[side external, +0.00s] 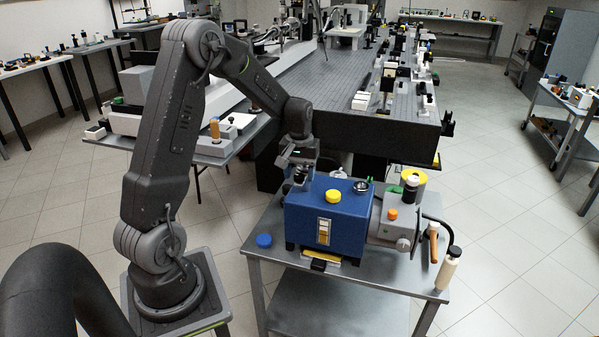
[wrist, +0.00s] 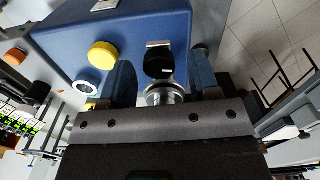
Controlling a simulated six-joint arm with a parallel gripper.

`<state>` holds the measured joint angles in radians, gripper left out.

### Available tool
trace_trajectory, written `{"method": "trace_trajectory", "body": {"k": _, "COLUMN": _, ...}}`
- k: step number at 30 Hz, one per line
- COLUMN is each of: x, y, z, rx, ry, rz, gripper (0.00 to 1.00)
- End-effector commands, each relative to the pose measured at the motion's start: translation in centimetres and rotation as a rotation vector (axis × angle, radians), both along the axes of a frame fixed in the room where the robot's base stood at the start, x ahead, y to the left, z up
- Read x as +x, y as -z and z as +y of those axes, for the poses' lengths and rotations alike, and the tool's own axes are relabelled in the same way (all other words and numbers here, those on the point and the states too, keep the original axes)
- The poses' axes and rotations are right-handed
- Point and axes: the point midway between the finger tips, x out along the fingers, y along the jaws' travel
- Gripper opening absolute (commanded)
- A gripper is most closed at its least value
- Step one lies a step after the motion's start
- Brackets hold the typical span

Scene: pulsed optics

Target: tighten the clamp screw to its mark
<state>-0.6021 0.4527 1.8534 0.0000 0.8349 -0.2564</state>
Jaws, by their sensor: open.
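A blue box-shaped unit (side external: 318,222) stands on a small metal cart; its blue face also fills the upper wrist view (wrist: 190,22). My gripper (side external: 297,183) is at the box's left rear edge in the side view. In the wrist view its two blue-grey fingers (wrist: 162,68) are spread apart. Between them show a black knob (wrist: 160,66) with a pale plate (wrist: 158,44) beside it, and a round silver part (wrist: 161,91) nearer the camera. The fingers appear clear of the knob on both sides. I cannot tell which part is the clamp screw, and no mark is readable.
A yellow cap (side external: 333,195) and a dark-and-silver ring (side external: 361,186) are on the box top. A blue cap (side external: 264,240) lies on the cart (side external: 400,280). A grey unit (side external: 390,228) adjoins the box at right. The optical table (side external: 320,80) is behind.

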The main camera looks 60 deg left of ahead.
Motion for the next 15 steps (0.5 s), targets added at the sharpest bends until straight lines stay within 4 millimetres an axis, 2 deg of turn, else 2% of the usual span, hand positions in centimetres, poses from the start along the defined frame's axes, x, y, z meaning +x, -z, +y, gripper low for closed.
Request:
{"method": "trace_trajectory", "body": {"k": 2, "x": -0.01, "y": 0.0, "z": -0.01, "rx": 0.0, "ry": 0.0, "rz": 0.0, "gripper": 0.56}}
{"method": "trace_trajectory", "body": {"k": 15, "x": 0.0, "y": -0.03, "z": 0.0, "rx": 0.0, "ry": 0.0, "rz": 0.0, "gripper": 0.15}}
